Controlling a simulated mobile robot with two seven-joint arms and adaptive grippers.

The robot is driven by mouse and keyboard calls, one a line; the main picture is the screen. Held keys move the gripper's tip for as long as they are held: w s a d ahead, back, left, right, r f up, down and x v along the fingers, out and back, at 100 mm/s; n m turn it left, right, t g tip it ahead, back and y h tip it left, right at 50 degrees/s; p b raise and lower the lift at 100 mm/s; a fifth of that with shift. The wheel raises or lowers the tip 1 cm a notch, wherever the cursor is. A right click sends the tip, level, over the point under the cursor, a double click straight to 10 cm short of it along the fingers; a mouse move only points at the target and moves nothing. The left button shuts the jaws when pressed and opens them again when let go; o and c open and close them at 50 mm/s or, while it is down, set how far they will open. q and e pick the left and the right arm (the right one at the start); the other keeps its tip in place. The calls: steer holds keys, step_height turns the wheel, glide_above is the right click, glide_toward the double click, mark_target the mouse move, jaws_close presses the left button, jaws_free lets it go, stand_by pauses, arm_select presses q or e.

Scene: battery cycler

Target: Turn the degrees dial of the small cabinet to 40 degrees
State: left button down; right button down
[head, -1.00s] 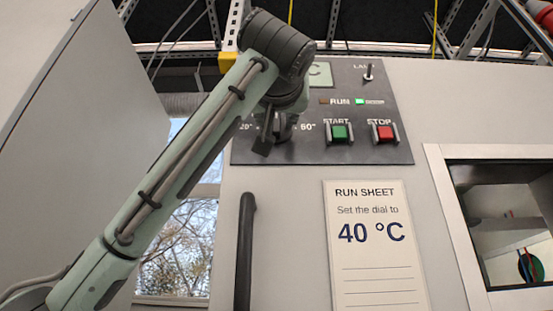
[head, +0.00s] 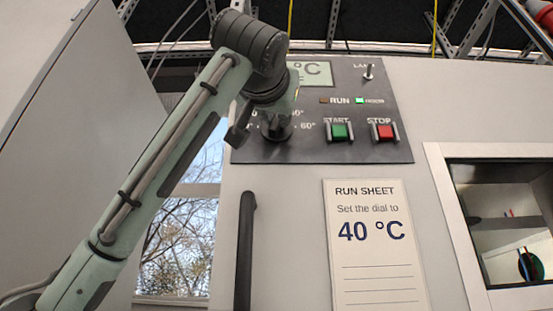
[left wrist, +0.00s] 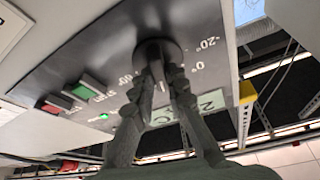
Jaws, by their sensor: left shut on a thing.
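The dial (head: 279,133) is a dark round knob on the small cabinet's grey control panel (head: 310,151), mostly hidden behind my left gripper (head: 272,127) in the head view. In the left wrist view, both fingers of my left gripper (left wrist: 161,68) are shut on the dial (left wrist: 155,46), one on each side. Scale marks -20° and 0° show beside it there; a 60° mark shows in the head view. My right gripper is not in view.
A run sheet (head: 375,250) reads "Set the dial to 40 °C". A green START button (head: 339,131), a red STOP button (head: 384,131) and a lamp switch (head: 369,72) sit right of the dial. A dark vertical handle (head: 245,250) stands below the panel.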

arm_select(q)
steer(key=shift+r+m+g+h, duration=0.1)
steer(key=shift+m+g+h, duration=0.3)
steer(key=shift+m, duration=0.8)
steer(key=shift+m+h+p, duration=0.35)
steer(key=shift+m+h, duration=0.15)
steer(key=shift+m, duration=0.8)
steer(key=shift+m+h, duration=0.3)
steer(key=shift+m, duration=0.2)
steer(key=shift+m+g+p, duration=0.3)
steer(key=shift+g, duration=0.1)
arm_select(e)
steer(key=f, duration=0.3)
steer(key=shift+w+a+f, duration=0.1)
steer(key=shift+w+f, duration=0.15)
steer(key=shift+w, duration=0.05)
arm_select(q)
steer(key=c, duration=1.5)
jaws_free()
steer(key=shift+c, duration=0.2)
